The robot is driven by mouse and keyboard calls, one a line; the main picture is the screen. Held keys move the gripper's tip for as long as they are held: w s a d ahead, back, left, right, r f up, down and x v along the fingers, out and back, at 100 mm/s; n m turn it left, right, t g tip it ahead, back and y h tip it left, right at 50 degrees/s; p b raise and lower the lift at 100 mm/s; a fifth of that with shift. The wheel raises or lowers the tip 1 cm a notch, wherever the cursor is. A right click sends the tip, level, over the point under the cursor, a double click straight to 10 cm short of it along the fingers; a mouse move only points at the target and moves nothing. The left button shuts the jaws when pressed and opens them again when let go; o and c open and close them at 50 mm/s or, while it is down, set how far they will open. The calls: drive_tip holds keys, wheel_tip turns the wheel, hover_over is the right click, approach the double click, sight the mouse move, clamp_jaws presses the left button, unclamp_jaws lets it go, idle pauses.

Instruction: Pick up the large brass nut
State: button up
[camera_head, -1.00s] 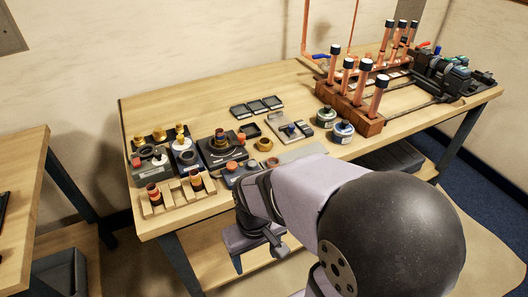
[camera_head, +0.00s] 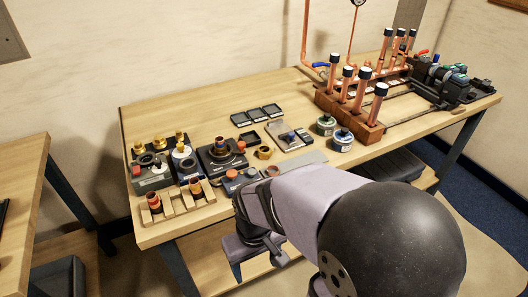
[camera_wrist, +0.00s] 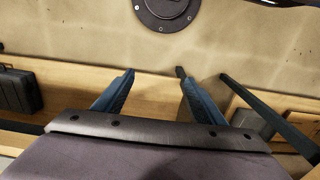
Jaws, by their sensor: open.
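A brass-coloured ring-shaped nut (camera_head: 264,152) lies on the bench, right of a dark square fixture and left of a grey plate. It looks like the large brass nut, but it is small in the head view. My gripper (camera_wrist: 157,73) is open in the wrist view, with two blue fingers spread and nothing between them. In the head view, the wrist end of my arm is at the front edge of the bench, apart from the nut. The fingertips are not clearly seen there. The nut is not identifiable in the wrist view.
Dark fixtures with brass fittings (camera_head: 181,140) and a wooden rack (camera_head: 177,203) crowd the bench's left. Black trays (camera_head: 257,116) lie behind the nut. Two round tins (camera_head: 342,140) and a wooden block with upright copper pipes (camera_head: 367,125) stand right. The bench's back left is clear.

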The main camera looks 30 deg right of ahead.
drive_tip(key=shift+c, duration=0.5)
drive_tip(key=w+d+r+m+t+p, duration=0.1)
drive_tip(key=w+d+r+p, duration=0.1)
drive_tip(key=w, duration=0.3)
drive_tip(key=w+d+r+m+t+p, duration=0.1)
drive_tip(key=w+d+r+m+p, duration=0.1)
drive_tip(key=w+r, duration=0.3)
drive_tip(key=w+d+r+m+t+p, duration=0.1)
drive_tip(key=w+d+r+m+p, duration=0.1)
drive_tip(key=w, duration=0.5)
drive_tip(key=shift+w+d+r, duration=0.25)
drive_tip(key=shift+d+r, duration=0.6)
drive_tip(key=shift+r, duration=0.1)
drive_tip(key=t+h+p, duration=0.1)
drive_tip(key=h+p, duration=0.1)
drive_tip(key=p, duration=0.2)
approach(265, 148)
drive_tip(key=s+a, duration=0.2)
drive_tip(key=shift+d+p+x, duration=0.2)
drive_tip(key=shift+p+x, duration=0.35)
drive_tip(key=shift+x, duration=0.4)
drive_tip(key=shift+d+p+x, duration=0.15)
drive_tip(key=shift+p+x, duration=0.4)
drive_tip(key=shift+x, duration=0.35)
drive_tip(key=shift+d+p+x, duration=0.2)
drive_tip(key=shift+p+x, duration=0.35)
drive_tip(key=shift+x, duration=0.4)
drive_tip(key=shift+w+d+f+n, duration=0.1)
drive_tip(key=shift+w+f+n, duration=0.2)
drive_tip(key=shift+w+f, duration=0.35)
